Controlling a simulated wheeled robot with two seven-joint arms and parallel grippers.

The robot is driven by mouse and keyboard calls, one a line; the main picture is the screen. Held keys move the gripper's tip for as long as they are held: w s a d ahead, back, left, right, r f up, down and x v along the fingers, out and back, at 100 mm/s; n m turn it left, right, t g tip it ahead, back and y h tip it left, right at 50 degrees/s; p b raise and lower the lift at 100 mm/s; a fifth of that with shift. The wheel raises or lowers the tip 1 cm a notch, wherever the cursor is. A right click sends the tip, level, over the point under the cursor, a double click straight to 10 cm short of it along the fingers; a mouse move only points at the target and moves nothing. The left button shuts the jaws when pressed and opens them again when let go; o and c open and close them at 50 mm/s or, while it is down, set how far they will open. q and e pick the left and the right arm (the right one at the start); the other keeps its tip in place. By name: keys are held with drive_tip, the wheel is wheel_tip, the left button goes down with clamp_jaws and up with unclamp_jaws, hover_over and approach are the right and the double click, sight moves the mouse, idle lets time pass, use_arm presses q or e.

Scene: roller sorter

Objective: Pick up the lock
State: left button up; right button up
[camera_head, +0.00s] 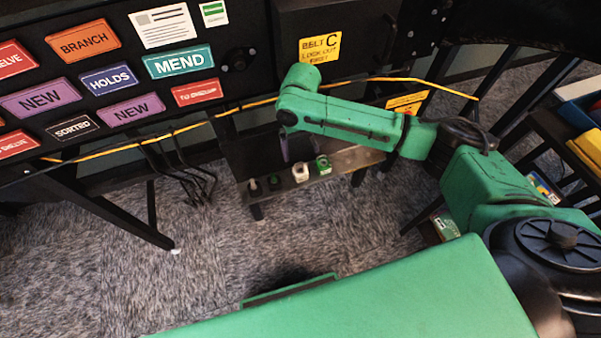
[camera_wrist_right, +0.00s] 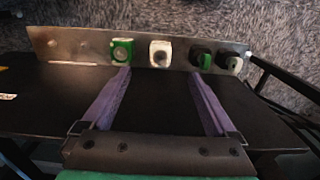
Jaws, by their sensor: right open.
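Several small lock-like pieces sit in a row along a metal strip: a green one with a pale face (camera_wrist_right: 122,50), a white one (camera_wrist_right: 160,53), a black-and-green one (camera_wrist_right: 201,60) and a black-and-white one (camera_wrist_right: 231,63). I cannot tell which is the lock meant. In the head view the green piece (camera_head: 322,165) and the white piece (camera_head: 300,172) show best. My right gripper (camera_wrist_right: 159,76) is open and empty, its purple fingers spread over the black shelf, pointing at the row. In the head view one purple finger (camera_head: 284,149) shows below my green arm. My left gripper is out of view.
The metal strip (camera_wrist_right: 85,46) edges a black shelf (camera_wrist_right: 155,105). A black rail stands at its right in the wrist view. A black panel with coloured labels, a yellow cable (camera_head: 180,130) and a "Belt C" sign (camera_head: 320,48) are behind. Carpet (camera_head: 220,245) is clear in front.

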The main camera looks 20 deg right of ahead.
sight(301, 172)
wheel_tip(301, 172, down, 12)
drive_tip(key=shift+f+b, duration=0.1)
drive_tip(key=shift+b, duration=0.35)
clamp_jaws()
